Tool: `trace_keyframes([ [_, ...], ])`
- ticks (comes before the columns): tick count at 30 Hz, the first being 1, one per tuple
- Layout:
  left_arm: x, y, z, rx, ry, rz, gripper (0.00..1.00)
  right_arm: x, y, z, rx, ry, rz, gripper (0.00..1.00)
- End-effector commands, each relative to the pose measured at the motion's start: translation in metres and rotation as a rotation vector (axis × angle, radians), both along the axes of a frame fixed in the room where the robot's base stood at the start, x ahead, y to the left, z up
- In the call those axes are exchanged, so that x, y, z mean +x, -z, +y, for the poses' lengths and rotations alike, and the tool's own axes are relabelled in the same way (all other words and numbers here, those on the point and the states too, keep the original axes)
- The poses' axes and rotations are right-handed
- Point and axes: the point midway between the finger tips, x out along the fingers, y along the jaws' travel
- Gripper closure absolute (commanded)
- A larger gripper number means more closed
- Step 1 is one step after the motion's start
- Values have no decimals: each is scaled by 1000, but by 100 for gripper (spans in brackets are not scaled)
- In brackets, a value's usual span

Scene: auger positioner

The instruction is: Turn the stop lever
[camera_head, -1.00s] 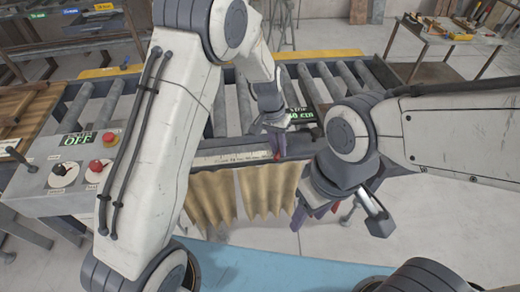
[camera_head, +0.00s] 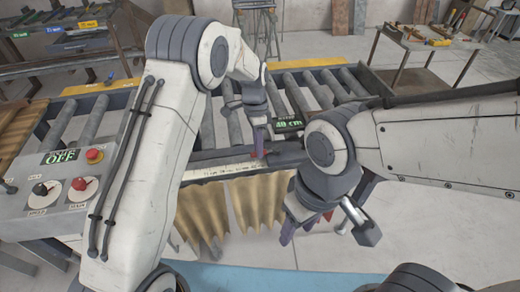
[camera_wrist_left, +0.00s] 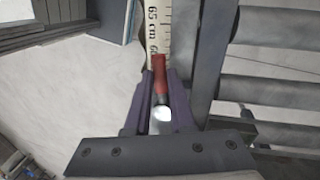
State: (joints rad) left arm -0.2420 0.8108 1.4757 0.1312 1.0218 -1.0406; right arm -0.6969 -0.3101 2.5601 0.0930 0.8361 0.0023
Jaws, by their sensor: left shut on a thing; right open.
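The stop lever's red handle (camera_wrist_left: 159,78) shows in the left wrist view, between the purple fingers of my left gripper (camera_wrist_left: 160,98). A pale round end sits at its near side. In the head view my left gripper (camera_head: 261,147) is down at the ruler rail (camera_head: 225,168), shut on the lever; the lever is mostly hidden there. The ruler scale (camera_wrist_left: 155,22) runs beyond the handle, with a "65 cm" mark readable. My right gripper (camera_head: 308,228) hangs open and empty in front of the rail, to the right of the hanging tan curtain strips (camera_head: 262,199).
A roller conveyor (camera_head: 300,95) lies behind the rail. A small display (camera_head: 288,125) on it appears to read 40 cm. The control panel (camera_head: 60,205) with an OFF screen, a red button and knobs is at the left. A tool table (camera_head: 425,50) stands at the back right.

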Motion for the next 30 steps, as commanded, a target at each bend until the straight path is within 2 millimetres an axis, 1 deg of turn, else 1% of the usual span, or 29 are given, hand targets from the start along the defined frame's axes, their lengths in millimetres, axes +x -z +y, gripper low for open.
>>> trace_keyframes([
  [3, 6, -1, 0, -2, 47, -9, 100, 0, -1, 0, 0, 0, 0, 48],
  [9, 8, -1, 1, -2, 93, -8, 100, 0, -1, 0, 0, 0, 0, 48],
  [23, 9, -2, 1, -1, 109, -10, 100, 0, -1, 0, 0, 0, 0, 48],
  [24, 9, -2, 1, -1, 109, -11, 74, 0, -1, 0, 0, 0, 0, 48],
  [26, 9, -2, 1, 0, 109, -10, 51, 0, -1, 0, 0, 0, 0, 48],
  [27, 9, -2, 2, 0, 108, -9, 48, 0, -1, 0, 0, 0, 0, 48],
  [30, 8, -1, 2, 0, 108, -6, 48, 0, -1, 0, 0, 0, 0, 48],
])
